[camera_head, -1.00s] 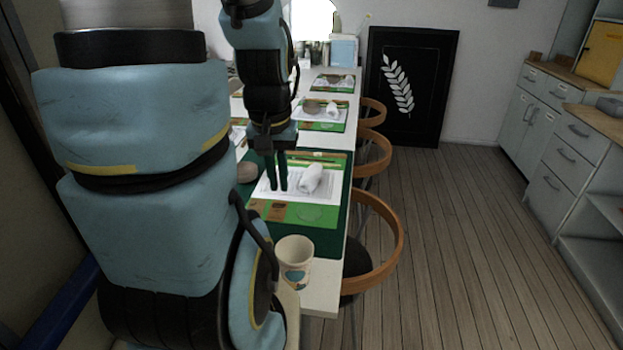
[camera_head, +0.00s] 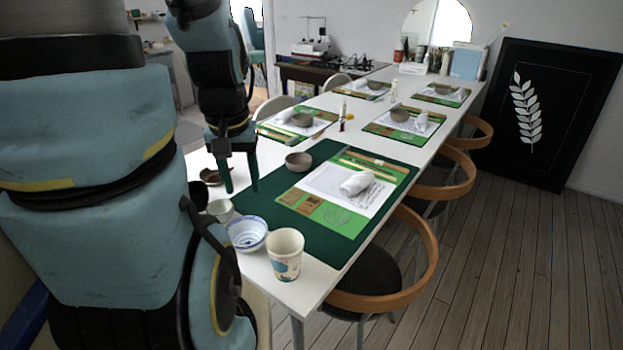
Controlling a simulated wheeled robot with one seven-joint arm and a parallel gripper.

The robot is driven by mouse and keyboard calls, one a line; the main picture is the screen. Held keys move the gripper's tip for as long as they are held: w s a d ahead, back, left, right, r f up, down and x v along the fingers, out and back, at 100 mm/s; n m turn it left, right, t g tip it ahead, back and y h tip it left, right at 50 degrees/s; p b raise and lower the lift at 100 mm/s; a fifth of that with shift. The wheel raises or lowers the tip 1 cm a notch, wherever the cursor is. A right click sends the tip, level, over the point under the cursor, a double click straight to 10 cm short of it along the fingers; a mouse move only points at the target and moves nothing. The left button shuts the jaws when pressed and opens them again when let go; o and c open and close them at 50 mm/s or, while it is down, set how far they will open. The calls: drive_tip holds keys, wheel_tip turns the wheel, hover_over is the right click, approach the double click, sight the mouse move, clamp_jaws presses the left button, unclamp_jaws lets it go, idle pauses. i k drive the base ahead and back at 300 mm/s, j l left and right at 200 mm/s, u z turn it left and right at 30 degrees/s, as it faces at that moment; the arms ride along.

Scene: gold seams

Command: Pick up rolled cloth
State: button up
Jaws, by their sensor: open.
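A white rolled cloth (camera_head: 357,183) lies on a white sheet on the near green place mat (camera_head: 290,228), toward its right side. My gripper (camera_head: 241,188) points down with its two dark green fingers apart and nothing between them. It is above the left part of the near mat, to the left of the rolled cloth and apart from it. More white rolled cloths lie on the other place settings, one of them on the setting (camera_head: 421,121) farther back on the right.
A brown bowl (camera_head: 298,161) stands behind the near mat's sheet. A patterned cup (camera_head: 285,254), a blue-and-white bowl (camera_head: 247,233) and a small pale cup (camera_head: 221,210) stand at the table's near end. Wooden-backed chairs (camera_head: 427,262) line the right edge.

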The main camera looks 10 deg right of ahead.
sight(352, 188)
drive_tip(key=k+l+u, duration=0.15)
drive_tip(key=l+u, duration=0.15)
drive_tip(key=u, duration=0.2)
drive_tip(key=k+l+u, duration=0.2)
drive_tip(key=u, duration=0.3)
drive_tip(key=k+l+u, duration=0.15)
drive_tip(key=u, duration=0.35)
drive_tip(key=k+u, duration=0.3)
drive_tip(key=u, duration=0.2)
drive_tip(key=k+l+u, duration=0.15)
drive_tip(key=k+u, duration=0.5)
drive_tip(key=k, duration=0.15)
drive_tip(key=k+l+z, duration=0.1)
drive_tip(key=k+l, duration=0.75)
drive_tip(key=l, duration=0.2)
drive_tip(key=l+z, duration=0.1)
drive_tip(key=l, duration=0.35)
drive_tip(key=k+l, duration=0.1)
drive_tip(key=l, duration=0.4)
drive_tip(key=k+j+z, duration=0.05)
